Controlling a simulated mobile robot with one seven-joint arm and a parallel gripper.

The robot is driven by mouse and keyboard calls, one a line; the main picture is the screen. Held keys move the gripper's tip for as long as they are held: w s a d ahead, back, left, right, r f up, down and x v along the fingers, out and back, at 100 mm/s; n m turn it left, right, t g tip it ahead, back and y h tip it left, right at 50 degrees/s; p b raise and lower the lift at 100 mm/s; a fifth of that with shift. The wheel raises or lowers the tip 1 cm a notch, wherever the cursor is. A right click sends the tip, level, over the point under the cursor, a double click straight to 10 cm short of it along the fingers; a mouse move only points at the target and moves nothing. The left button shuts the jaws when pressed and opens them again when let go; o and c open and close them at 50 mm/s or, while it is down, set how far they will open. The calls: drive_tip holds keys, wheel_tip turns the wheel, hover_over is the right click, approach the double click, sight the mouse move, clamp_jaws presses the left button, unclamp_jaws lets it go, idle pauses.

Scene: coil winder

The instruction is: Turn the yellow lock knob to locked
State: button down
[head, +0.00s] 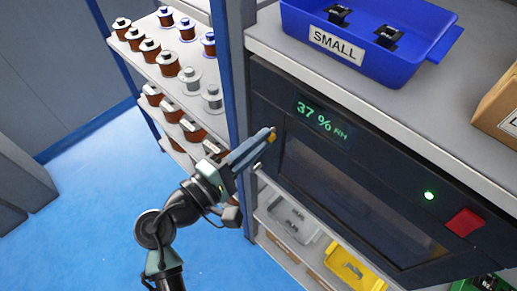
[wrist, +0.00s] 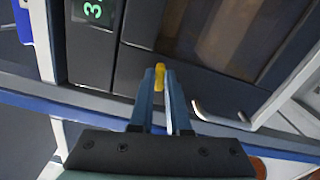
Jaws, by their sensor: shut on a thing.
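The yellow lock knob (wrist: 159,73) sits on the front of the dark dry cabinet, beside its glass door. In the wrist view it shows between the tips of my gripper (wrist: 160,82), and the two fingers are closed on it.
The dark cabinet (head: 385,125) has a green display reading 37 % RH, a green light (head: 429,195) and a red switch (head: 465,222). A blue bin (head: 375,70) labelled SMALL stands on the shelf above. Spools stand on a rack (head: 125,55) at left. A blue post (head: 236,100) is close to my gripper.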

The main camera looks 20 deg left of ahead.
drive_tip(key=shift+f+m+b, duration=0.1)
drive_tip(key=shift+m+b, duration=0.9)
drive_tip(key=shift+m, duration=0.1)
drive_tip(key=c, duration=0.9)
unclamp_jaws()
drive_tip(key=b+v, duration=0.2)
drive_tip(key=v, duration=1.1)
drive_tip(key=shift+d+b, duration=0.1)
drive_tip(key=shift+b, duration=0.2)
